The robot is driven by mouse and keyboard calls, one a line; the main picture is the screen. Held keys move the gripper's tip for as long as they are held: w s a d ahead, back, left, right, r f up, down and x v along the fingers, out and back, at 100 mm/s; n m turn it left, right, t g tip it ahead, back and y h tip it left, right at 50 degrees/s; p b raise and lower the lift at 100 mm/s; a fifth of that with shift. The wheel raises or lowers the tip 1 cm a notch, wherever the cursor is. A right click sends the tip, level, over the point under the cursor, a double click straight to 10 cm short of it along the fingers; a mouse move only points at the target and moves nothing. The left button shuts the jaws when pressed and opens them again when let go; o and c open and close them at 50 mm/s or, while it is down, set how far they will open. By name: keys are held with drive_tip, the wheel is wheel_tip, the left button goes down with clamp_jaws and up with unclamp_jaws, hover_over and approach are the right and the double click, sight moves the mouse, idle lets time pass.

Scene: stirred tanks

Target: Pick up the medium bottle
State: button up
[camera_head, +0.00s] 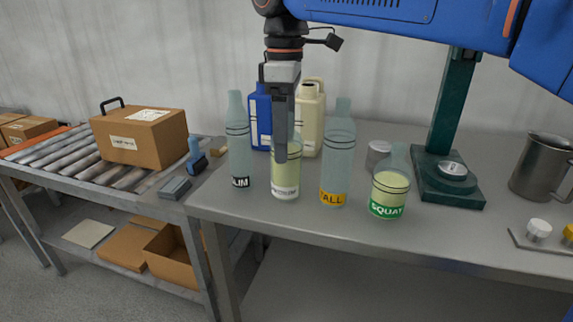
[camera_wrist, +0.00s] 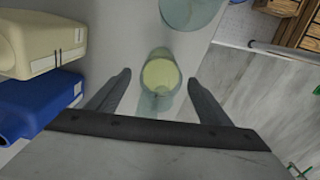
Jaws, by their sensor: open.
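The medium bottle (camera_head: 286,182), clear with pale yellow-green liquid and a white label, stands upright on the grey table between the slim bottle (camera_head: 239,155) and the tall bottle (camera_head: 337,165). My gripper (camera_head: 281,157) points down and overlaps the neck and upper body of the medium bottle in the head view. In the wrist view, my gripper (camera_wrist: 160,77) is open, with one finger to each side of a bottle with yellow-green liquid (camera_wrist: 160,76). The green-labelled squat bottle (camera_head: 390,190) stands at the right.
A blue jug (camera_head: 260,115) and a cream jug (camera_head: 311,120) stand close behind the bottles; both show in the wrist view. A small grey jar (camera_head: 377,155), a green stand (camera_head: 450,185) and a metal jug (camera_head: 541,165) are to the right. The table's front edge is near.

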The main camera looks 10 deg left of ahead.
drive_tip(key=shift+f, duration=1.65)
drive_tip(key=c, duration=1.4)
drive_tip(key=shift+r, duration=0.1)
